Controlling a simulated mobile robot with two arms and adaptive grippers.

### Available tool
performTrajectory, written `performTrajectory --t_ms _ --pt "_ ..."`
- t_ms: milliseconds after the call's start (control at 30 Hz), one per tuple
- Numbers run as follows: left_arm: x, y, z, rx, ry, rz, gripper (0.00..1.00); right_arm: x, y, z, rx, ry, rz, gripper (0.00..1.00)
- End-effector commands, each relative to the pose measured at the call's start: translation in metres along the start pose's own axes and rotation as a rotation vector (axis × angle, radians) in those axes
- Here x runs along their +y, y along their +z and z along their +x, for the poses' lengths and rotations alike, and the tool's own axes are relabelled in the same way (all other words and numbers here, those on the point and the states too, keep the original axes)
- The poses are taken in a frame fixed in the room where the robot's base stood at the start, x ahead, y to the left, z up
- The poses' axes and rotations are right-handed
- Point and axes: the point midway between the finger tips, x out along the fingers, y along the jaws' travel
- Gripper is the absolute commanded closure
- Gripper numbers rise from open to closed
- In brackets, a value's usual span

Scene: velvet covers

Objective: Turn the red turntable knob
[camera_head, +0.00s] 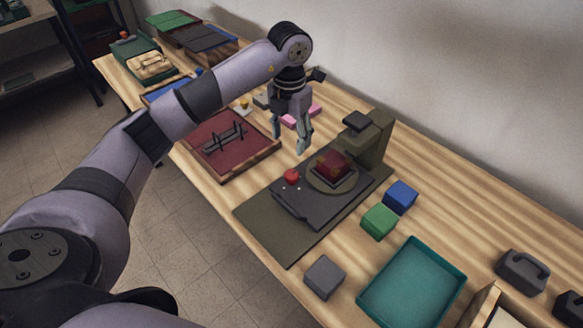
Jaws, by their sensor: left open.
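The red turntable knob (291,176) is a small round knob on the left part of a dark turntable base (310,210), which stands on an olive mat (262,222). A round turntable plate (347,186) to its right carries a dark red block (333,165). My left gripper (290,143) hangs above and slightly behind the knob, fingers pointing down. It is open and empty, and appears apart from the knob. My right gripper is not in view.
An olive stand (374,142) rises behind the plate. Green (379,220), blue (400,196) and grey (324,277) blocks and a teal tray (412,285) are to the right. A maroon tray (226,164) with a black rack lies left. A wall runs behind.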

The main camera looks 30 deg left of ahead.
Motion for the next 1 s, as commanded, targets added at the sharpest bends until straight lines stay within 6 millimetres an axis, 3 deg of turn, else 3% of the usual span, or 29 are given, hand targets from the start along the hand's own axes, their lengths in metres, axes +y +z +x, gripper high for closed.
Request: performTrajectory --t_ms 67,167,400,533,733,1000 --pt "-0.001 -0.002 0.018 0.007 -0.001 0.001 0.46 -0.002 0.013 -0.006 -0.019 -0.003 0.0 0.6" --pt "-0.001 -0.002 0.04 0.006 -0.001 0.001 0.46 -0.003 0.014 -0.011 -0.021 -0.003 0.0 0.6" --pt "-0.002 -0.001 0.091 0.006 -0.003 0.001 0.46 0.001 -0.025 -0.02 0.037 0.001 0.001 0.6" --pt "-0.002 -0.001 0.112 0.003 -0.003 0.002 0.46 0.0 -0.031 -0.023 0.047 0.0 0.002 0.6" --pt "-0.001 -0.001 0.129 0.002 -0.003 0.002 0.46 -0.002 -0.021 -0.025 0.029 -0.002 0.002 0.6" --pt "-0.001 0.0 0.131 0.0 -0.002 0.003 0.46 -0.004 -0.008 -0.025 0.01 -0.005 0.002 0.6"
